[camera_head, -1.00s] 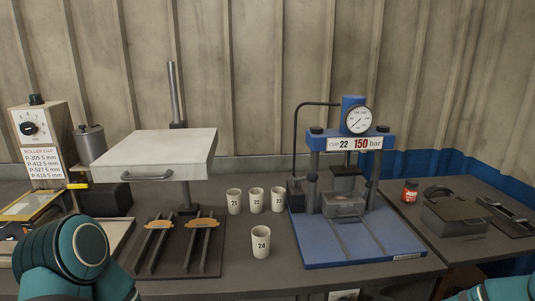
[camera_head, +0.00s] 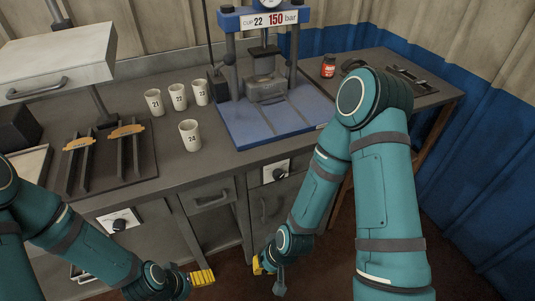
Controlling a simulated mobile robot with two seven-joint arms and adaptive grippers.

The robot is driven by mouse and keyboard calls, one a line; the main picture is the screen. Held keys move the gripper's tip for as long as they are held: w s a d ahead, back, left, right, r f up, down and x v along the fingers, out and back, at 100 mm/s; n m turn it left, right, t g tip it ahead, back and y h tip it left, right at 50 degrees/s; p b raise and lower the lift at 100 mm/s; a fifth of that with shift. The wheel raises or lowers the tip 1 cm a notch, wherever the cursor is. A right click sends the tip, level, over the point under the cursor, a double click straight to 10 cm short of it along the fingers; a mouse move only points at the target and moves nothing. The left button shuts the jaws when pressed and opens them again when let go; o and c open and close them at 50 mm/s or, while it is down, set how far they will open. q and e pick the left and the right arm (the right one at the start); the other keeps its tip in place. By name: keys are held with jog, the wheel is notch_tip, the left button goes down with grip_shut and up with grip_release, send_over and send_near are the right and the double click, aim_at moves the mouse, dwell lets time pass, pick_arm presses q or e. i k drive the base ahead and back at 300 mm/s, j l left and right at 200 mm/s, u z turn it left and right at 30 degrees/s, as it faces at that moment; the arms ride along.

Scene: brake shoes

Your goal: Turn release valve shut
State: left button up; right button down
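The blue press (camera_head: 270,120) stands on the bench at upper centre, with a "cup 22 150 bar" sign (camera_head: 268,20) on its crossbeam. A grey block (camera_head: 265,88) sits under its ram. A dark pump unit (camera_head: 217,84) is at the press's left side. A dark knob on a white plate (camera_head: 276,171) is on the cabinet front below the press. I cannot tell which part is the release valve. My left gripper (camera_head: 203,277) and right gripper (camera_head: 262,265), with yellow fingertips, hang low in front of the cabinets, apart from the press. Their openings are unclear.
Several numbered white cups (camera_head: 190,134) stand left of the press. A white-topped stand (camera_head: 60,60) and a rack with brake shoes (camera_head: 127,131) are further left. A red jar (camera_head: 328,67) is at right. Another knob plate (camera_head: 120,221) is at lower left. Floor in front is free.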

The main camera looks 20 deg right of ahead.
aim_at(279, 175)
jog(key=l+z, duration=0.25)
jog(key=z, duration=0.25)
jog(key=i+l+z, duration=0.15)
jog(key=z, duration=0.3)
